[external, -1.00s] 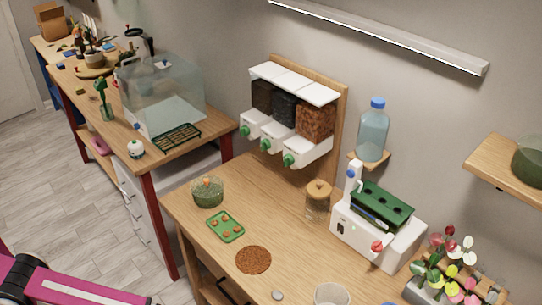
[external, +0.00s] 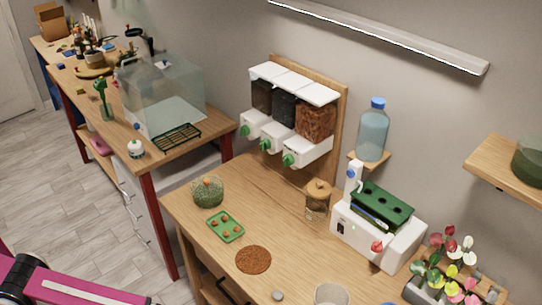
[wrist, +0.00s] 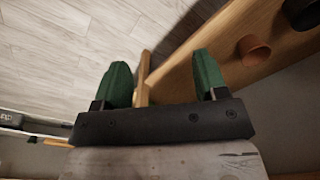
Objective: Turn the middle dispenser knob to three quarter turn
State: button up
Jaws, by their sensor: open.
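A three-part dispenser hangs on a wooden board on the wall in the external view, with white lids and a green knob on each spout. The middle dispenser knob (external: 265,145) is green and sits on the white spout under the black-filled bin (external: 283,109). The left knob (external: 245,131) and the right knob (external: 288,160) flank it. My gripper (wrist: 160,85) shows in the wrist view with two green fingertips wide apart and nothing between them. It is out of the external view, where only my pink arm shows at lower left. No knob shows in the wrist view.
The wooden table (external: 285,215) below the dispenser holds a green tray (external: 225,227), a round brown mat (external: 253,260), a green pot (external: 208,191) and a lidded jar (external: 318,198). A blue-capped bottle (external: 373,132) stands on a small shelf to the right.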

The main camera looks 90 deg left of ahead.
jog(key=w+d+r+n+t, duration=0.3)
jog(key=w+d+r+t, duration=0.15)
jog(key=w+r, duration=0.55)
jog(key=w+d+r+n+t, duration=0.3)
jog(key=w+r+t, duration=0.2)
jog(key=w+r, duration=0.4)
jog(key=w+r+n+t, duration=0.3)
jog(key=r, duration=0.5)
jog(key=w+r+n+t, duration=0.3)
jog(key=r, duration=0.6)
jog(key=n+g+y, duration=0.2)
jog(key=n+y, duration=1)
jog(key=n, duration=1.3)
send_near(264, 145)
jog(key=x, duration=0.9)
jog(key=shift+s+a+f, duration=0.2)
jog(key=shift+a+f, duration=0.1)
jog(key=shift+f, duration=0.1)
